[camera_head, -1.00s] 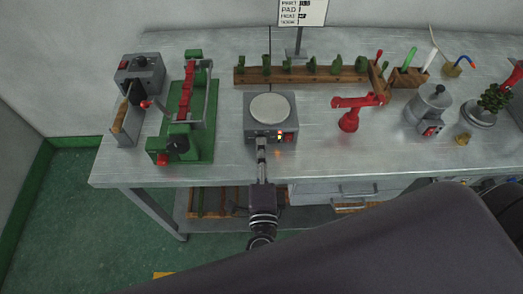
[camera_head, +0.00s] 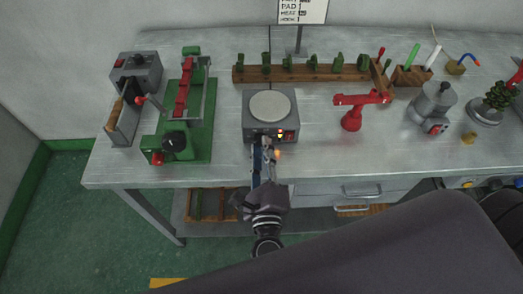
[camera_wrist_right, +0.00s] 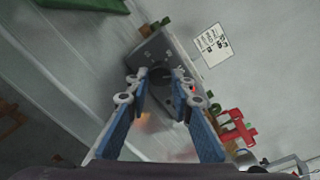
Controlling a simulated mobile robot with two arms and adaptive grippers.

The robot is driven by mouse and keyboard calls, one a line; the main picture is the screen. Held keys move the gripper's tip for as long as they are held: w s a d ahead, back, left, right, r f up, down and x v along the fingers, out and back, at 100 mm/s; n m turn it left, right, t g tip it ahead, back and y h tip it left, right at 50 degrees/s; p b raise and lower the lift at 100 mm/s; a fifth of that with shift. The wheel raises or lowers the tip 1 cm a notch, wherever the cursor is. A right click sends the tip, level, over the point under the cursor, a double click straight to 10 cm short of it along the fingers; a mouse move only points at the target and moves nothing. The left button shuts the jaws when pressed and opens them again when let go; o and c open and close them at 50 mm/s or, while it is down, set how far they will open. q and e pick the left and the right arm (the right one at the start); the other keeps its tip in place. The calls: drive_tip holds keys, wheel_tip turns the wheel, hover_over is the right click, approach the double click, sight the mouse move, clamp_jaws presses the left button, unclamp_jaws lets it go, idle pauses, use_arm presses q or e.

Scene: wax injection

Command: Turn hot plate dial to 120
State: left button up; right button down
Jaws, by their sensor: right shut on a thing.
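The hot plate (camera_head: 270,110) is a grey box with a round pale top, standing near the front edge of the metal table. Its front panel carries lit indicators and a red switch (camera_head: 289,135). My right gripper (camera_head: 264,146) is at the front panel, left of the lights, and hides the dial there. In the right wrist view, its two blue-padded fingers (camera_wrist_right: 160,82) reach the dark dial (camera_wrist_right: 162,75) on the panel and are shut on it. The dial's setting cannot be read. My left gripper is not in view.
A green clamp device (camera_head: 182,130) stands left of the hot plate and a red stand (camera_head: 352,112) to its right. A wooden rack (camera_head: 310,73) with green pieces lies behind. A metal pot (camera_head: 432,103) stands farther right.

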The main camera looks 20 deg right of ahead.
drive_tip(key=shift+f, duration=0.15)
idle(0.3)
drive_tip(key=c, duration=1.7)
unclamp_jaws()
drive_tip(key=v, duration=1.2)
drive_tip(key=shift+s, duration=0.1)
